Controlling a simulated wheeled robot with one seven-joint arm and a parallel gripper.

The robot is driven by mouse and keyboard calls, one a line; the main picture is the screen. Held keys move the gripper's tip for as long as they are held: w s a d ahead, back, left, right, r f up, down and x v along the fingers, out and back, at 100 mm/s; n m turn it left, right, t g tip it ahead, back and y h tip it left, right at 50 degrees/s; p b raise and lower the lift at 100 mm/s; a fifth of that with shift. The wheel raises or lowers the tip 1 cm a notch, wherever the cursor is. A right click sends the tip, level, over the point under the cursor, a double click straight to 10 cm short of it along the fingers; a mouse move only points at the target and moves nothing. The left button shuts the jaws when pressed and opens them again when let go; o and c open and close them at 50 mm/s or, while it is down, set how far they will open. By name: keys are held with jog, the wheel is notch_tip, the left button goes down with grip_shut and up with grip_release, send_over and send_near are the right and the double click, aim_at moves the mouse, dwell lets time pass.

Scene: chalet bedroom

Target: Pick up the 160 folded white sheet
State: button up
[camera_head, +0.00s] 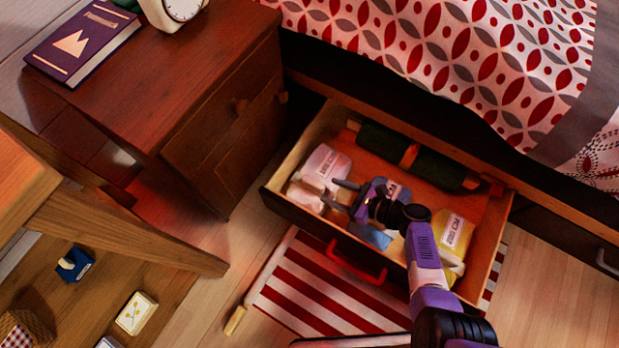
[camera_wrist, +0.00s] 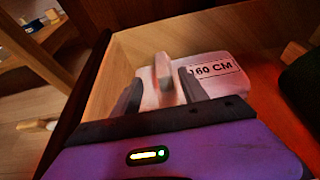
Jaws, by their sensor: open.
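The folded white sheet (camera_head: 325,166) lies at the left end of the open under-bed drawer (camera_head: 312,122). In the wrist view the sheet (camera_wrist: 222,84) shows a "160 CM" label and a raised white part that stands up between my gripper's fingers. My gripper (camera_head: 334,193) is over the left part of the drawer, at the near side of the sheet. In the wrist view my gripper (camera_wrist: 160,90) is open, with one finger on each side of the raised part. The lower part of the sheet is hidden behind the fingers.
The drawer also holds a yellow folded sheet (camera_head: 456,234), a blue item (camera_head: 374,237) partly under my arm and a dark green roll (camera_head: 412,155). A wooden nightstand (camera_head: 190,85) stands to the left. The bed (camera_head: 450,45) overhangs behind. A red handle (camera_head: 352,265) is on the drawer front.

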aim_at(317, 183)
jog(key=b+x, duration=0.4)
jog(key=x, duration=0.4)
jog(key=shift+w+r, duration=0.15)
jog(key=shift+w, duration=0.05)
grip_shut()
jog(key=shift+r, duration=0.1)
dwell(1.2)
